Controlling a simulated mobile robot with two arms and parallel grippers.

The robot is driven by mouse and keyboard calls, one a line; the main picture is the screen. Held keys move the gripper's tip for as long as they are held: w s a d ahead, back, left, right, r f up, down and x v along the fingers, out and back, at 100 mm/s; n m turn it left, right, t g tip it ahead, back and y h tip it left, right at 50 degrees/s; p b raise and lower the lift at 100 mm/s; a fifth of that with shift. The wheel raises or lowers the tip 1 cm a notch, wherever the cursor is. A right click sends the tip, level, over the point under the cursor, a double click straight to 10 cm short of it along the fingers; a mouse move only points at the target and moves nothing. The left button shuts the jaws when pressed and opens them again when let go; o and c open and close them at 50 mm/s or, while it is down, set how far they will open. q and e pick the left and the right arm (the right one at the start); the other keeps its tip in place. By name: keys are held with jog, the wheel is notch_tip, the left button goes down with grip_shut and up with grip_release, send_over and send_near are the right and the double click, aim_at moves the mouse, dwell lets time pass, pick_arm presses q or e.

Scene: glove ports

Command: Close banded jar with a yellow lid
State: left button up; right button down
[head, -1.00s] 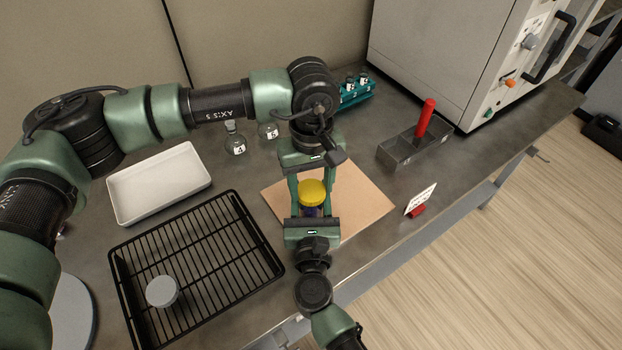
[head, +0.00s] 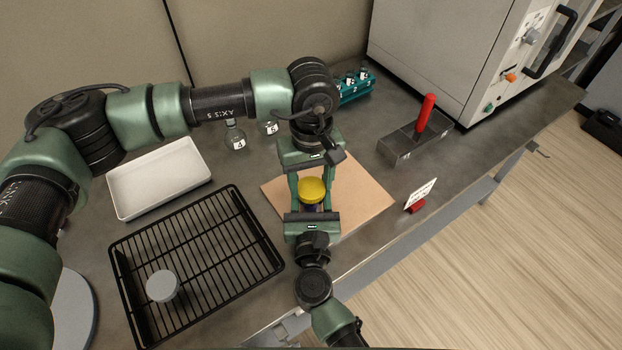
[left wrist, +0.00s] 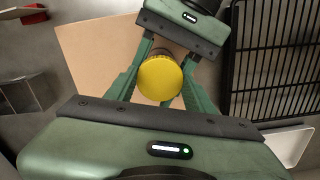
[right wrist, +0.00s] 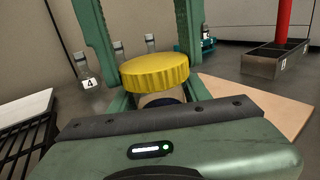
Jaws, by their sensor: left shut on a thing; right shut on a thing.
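The yellow lid (head: 312,190) sits at the top of the jar, over the tan board (head: 355,200). The jar (right wrist: 163,98) shows only as a pale and dark strip under the lid; its bands and lower part are mostly hidden. My left gripper (head: 305,182) comes from the back and is shut on the yellow lid, which also shows in the left wrist view (left wrist: 160,78). My right gripper (head: 313,206) comes from the front, lower down, and is shut on the jar. Whether the lid is fully seated I cannot tell.
A black wire rack (head: 215,260) with a grey round lid (head: 162,286) and a white tray (head: 160,178) lie to the left. Flasks (head: 235,138) and a teal rack (head: 357,88) stand behind. A grey box with a red handle (head: 425,115) and a sign (head: 421,195) are to the right.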

pick_arm(q)
jog(key=shift+f, duration=0.2)
jog(key=m, duration=0.8)
jog(key=shift+m, duration=0.3)
jog(key=m, duration=0.7)
jog(key=shift+m, duration=0.3)
jog(key=o, duration=1.3)
